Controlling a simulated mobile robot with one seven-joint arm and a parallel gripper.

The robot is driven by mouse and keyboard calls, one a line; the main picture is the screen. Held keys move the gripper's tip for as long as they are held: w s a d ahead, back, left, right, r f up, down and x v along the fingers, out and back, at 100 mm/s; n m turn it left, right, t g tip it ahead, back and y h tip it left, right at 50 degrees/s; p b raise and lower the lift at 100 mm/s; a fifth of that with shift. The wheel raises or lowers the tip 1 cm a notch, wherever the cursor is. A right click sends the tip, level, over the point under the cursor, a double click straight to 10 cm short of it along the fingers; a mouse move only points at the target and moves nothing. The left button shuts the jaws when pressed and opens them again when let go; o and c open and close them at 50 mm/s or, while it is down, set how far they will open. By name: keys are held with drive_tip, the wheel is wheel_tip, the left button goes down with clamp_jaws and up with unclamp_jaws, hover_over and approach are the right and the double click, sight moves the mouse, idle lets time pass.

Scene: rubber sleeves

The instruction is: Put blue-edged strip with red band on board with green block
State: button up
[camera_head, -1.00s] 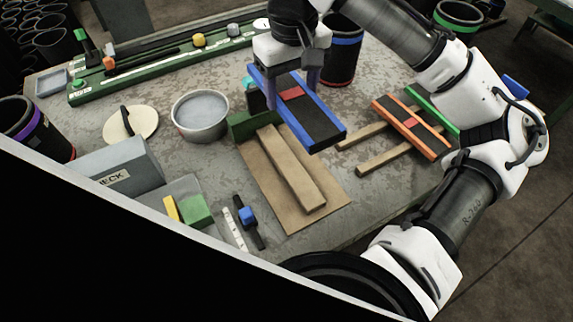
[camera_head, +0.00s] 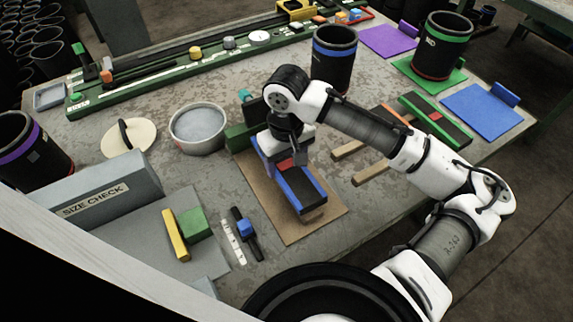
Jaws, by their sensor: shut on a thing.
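The dark strip with blue edges and a red band (camera_head: 309,190) is in my gripper (camera_head: 284,163), which is shut on it near its far end. The strip lies lengthwise over the brown board (camera_head: 290,230) and hides most of the wooden bar there. I cannot tell whether the strip touches the bar or hangs just above it. The green block (camera_head: 240,138) stands at the board's far end, just beyond the strip's far end and partly behind my gripper.
Wooden slats (camera_head: 370,174) to the right carry a green-edged strip (camera_head: 436,119) and an orange-edged strip, partly hidden by my arm. A round metal bowl (camera_head: 198,128) stands left of the board. A blue-banded cylinder (camera_head: 334,60) stands behind. A black-and-blue tool (camera_head: 246,230) lies left of the board.

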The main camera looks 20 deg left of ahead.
drive_tip(key=shift+f, duration=1.25)
drive_tip(key=shift+f, duration=0.1)
drive_tip(key=o, duration=1)
wheel_tip(320, 180, up, 12)
drive_tip(key=b, duration=0.1)
